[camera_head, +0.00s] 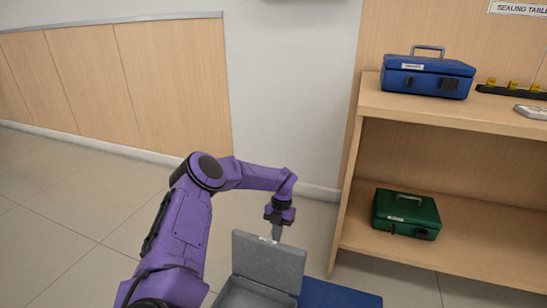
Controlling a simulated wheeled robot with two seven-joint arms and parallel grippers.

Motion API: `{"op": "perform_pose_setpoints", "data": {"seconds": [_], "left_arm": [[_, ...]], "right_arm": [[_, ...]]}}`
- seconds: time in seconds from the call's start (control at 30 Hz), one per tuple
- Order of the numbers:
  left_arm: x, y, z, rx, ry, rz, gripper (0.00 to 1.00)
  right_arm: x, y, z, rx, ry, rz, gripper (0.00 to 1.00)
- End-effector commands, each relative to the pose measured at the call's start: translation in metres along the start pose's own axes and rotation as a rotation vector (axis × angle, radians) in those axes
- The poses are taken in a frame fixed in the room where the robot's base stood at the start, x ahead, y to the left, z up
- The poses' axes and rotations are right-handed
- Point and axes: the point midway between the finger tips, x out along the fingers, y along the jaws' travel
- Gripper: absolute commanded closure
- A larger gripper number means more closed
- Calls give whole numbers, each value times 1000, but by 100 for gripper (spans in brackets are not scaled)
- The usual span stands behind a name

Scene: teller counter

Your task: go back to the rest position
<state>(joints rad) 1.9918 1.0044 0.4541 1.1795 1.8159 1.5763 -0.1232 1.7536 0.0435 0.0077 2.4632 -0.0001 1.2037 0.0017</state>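My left arm, purple with black joints, reaches in from the bottom left. Its gripper (277,233) points down at the top edge of the raised lid of a grey box (268,262). The fingers look like one narrow grey piece from here, so I cannot tell whether they are open or shut, or whether they touch the lid. The box stands open at the bottom centre, its lid upright and its lower part cut off by the frame. My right gripper is not in view.
A blue mat or panel (338,295) lies right of the grey box. A wooden shelf unit (440,118) at the right holds a blue cash box (428,76) on top and a green one (406,215) below. A black rack with yellow pieces (513,88) is beside the blue box. Floor at left is clear.

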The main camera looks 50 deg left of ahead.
Motion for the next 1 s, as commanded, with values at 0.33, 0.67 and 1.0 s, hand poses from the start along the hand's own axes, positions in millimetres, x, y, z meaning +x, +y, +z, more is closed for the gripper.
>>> {"op": "perform_pose_setpoints", "data": {"seconds": [0.33,0.67,1.0], "left_arm": [[-64,14,-7,-16,-2,-6,100],[-65,13,-6,-13,-2,-5,100],[-125,13,-27,-14,-2,-5,100]], "right_arm": [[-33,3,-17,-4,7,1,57],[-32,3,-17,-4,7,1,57],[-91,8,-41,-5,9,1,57]]}}
